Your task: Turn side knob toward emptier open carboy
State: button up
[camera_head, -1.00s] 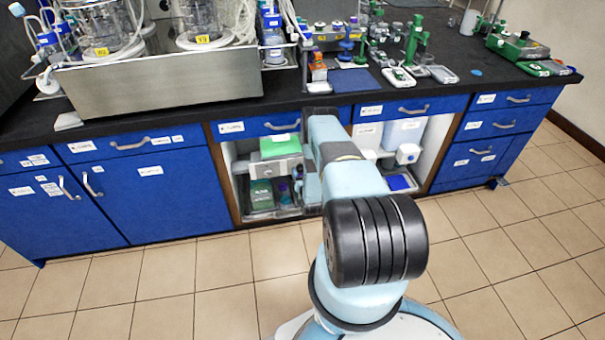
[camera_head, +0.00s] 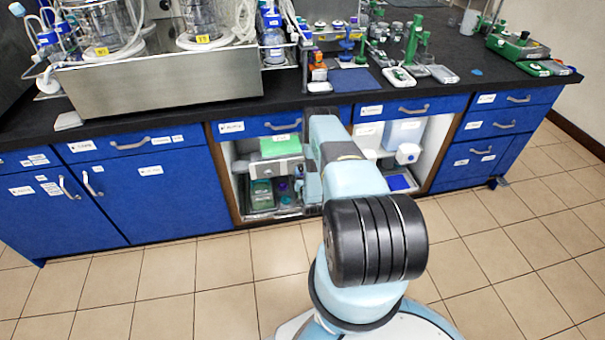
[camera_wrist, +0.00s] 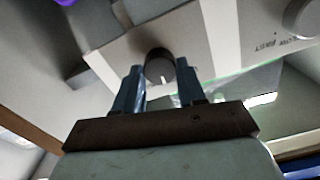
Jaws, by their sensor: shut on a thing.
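The side knob (camera_wrist: 159,62) is dark and round, with a pale pointer line on its lower part in the wrist view. It sits on a light grey panel (camera_wrist: 118,50). My gripper (camera_wrist: 160,72) has its two blue-grey fingers shut on the knob, one on each side. In the head view my arm reaches into the open cabinet bay and hides the knob and the fingers. A pale bluish carboy-like container (camera_head: 403,132) stands at the right of the bay. The liquid levels cannot be told.
A green-topped item (camera_head: 280,147) and a dark green box (camera_head: 261,194) are in the bay's left half. The black bench top (camera_head: 290,104) above carries glass vessels and lab tools. Blue cupboards (camera_head: 165,205) flank the bay. The tiled floor in front is clear.

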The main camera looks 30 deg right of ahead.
jog(key=shift+s+d+m, duration=0.1)
jog(key=shift+d+m, duration=0.05)
jog(key=shift+m, duration=1.95)
jog(key=shift+s+d+m, duration=0.1)
jog(key=shift+d+m, duration=0.05)
jog(key=shift+m, duration=1.95)
jog(key=shift+f, duration=0.1)
jog(key=o, duration=1.1)
jog(key=shift+w+a, duration=0.1)
jog(key=shift+c, duration=0.2)
jog(key=v, duration=1.3)
jog(key=shift+s, duration=0.35)
jog(key=shift+s+a, duration=0.1)
